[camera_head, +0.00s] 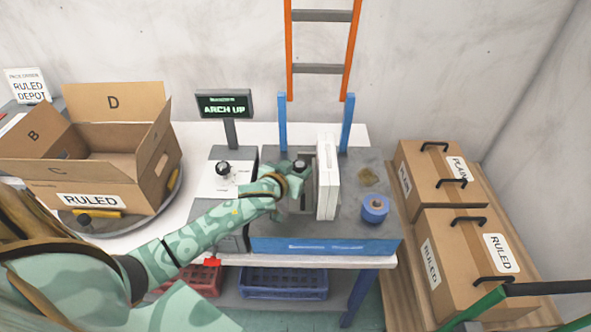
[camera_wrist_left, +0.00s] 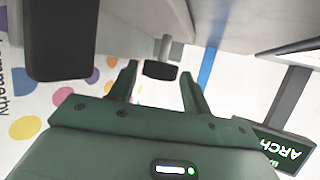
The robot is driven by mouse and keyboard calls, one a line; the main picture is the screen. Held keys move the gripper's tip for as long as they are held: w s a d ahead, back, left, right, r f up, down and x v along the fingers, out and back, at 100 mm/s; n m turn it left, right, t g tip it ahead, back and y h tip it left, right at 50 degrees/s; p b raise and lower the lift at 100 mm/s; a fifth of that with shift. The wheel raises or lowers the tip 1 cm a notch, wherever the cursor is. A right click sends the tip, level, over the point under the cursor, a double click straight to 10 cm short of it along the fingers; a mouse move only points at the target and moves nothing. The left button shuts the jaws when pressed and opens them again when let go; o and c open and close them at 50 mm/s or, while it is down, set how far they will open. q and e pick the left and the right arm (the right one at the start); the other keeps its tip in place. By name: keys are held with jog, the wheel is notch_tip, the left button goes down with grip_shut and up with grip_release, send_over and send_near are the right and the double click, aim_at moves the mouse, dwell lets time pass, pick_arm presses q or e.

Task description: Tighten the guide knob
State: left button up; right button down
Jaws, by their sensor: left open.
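A black knob (camera_head: 301,165) stands on the grey bench fixture, just left of an upright white block (camera_head: 327,178). My left gripper (camera_head: 298,190) is at this fixture, partly hidden by its own wrist. In the left wrist view, my open left gripper (camera_wrist_left: 160,78) has its two fingers apart, with a dark knob (camera_wrist_left: 160,70) on a pale stem showing between their tips. I cannot tell whether the fingers touch it. A second black knob (camera_head: 223,168) stands on a white plate to the left. My right gripper is not in view.
A display (camera_head: 224,104) reads "ARCH UP". A blue tape roll (camera_head: 375,208) lies right of the white block. An open carton (camera_head: 95,180) stands at left; closed cartons (camera_head: 470,250) stand at right. A dark block (camera_wrist_left: 62,40) is close to the wrist camera.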

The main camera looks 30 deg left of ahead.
pick_arm(q)
jog(key=c, duration=0.7)
